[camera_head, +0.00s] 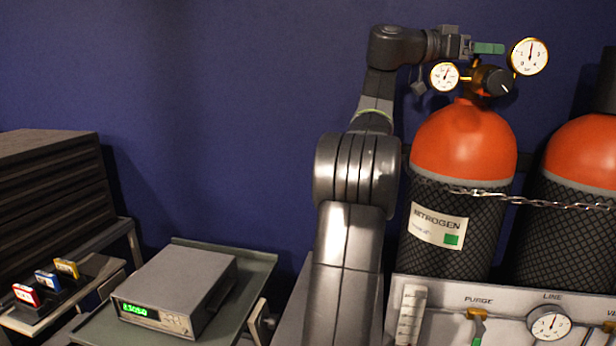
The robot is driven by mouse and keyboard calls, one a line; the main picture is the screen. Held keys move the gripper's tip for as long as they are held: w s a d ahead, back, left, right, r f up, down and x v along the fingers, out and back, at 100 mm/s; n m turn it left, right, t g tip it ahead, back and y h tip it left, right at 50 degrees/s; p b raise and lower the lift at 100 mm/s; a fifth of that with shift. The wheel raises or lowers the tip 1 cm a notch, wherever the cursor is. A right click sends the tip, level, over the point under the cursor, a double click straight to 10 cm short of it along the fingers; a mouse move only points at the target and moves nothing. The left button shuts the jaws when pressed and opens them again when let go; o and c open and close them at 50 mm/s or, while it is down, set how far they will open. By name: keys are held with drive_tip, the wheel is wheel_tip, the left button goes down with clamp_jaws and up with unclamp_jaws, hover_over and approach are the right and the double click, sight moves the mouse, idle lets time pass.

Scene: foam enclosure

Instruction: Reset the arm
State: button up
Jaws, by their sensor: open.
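My arm rises in the middle of the head view and bends right at the top. My gripper (488,48) is at the upper right, pointing right, beside the gauges and dark knob (497,81) of the regulator on the nitrogen cylinder (462,143). A green finger shows on it; the other finger is hard to make out. It is open, with nothing seen held in it. I cannot tell whether it touches the regulator.
A second orange-topped cylinder (585,150) stands right, behind a chain (530,201). A panel (455,310) with a gauge and valves is below. A grey meter (178,285) sits left on a tray. Small coloured items (46,280) stand further left. The blue wall's left half is clear.

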drive_tip(key=n+t+b, duration=0.2)
drive_tip(key=t, duration=0.1)
drive_tip(key=shift+s+f+y, duration=0.15)
drive_tip(key=shift+f+y, duration=0.05)
drive_tip(key=shift+y, duration=0.1)
drive_tip(key=s+a+t+b, duration=0.1)
drive_tip(key=s+a+b, duration=0.25)
drive_tip(key=a, duration=0.95)
drive_tip(key=shift+n, duration=0.3)
drive_tip(key=p+x, duration=0.3)
drive_tip(key=x, duration=1.1)
drive_tip(key=shift+s+r+p, duration=0.2)
drive_tip(key=shift+p, duration=0.2)
drive_tip(key=m+g+p, duration=0.1)
drive_tip(key=g, duration=0.1)
drive_tip(key=m+g+p, duration=0.1)
drive_tip(key=shift+a+r+g+p, duration=0.1)
drive_tip(key=shift+a+g+p, duration=0.1)
drive_tip(key=shift+g+p, duration=0.15)
drive_tip(key=m+g+p, duration=0.3)
drive_tip(key=g+p, duration=0.2)
drive_tip(key=shift+m+p, duration=0.35)
drive_tip(key=shift+m, duration=0.05)
drive_tip(key=m+g+p, duration=0.1)
drive_tip(key=g+p, duration=0.1)
drive_tip(key=p, duration=0.1)
drive_tip(key=shift+m+g, duration=0.3)
drive_tip(key=shift+g, duration=0.05)
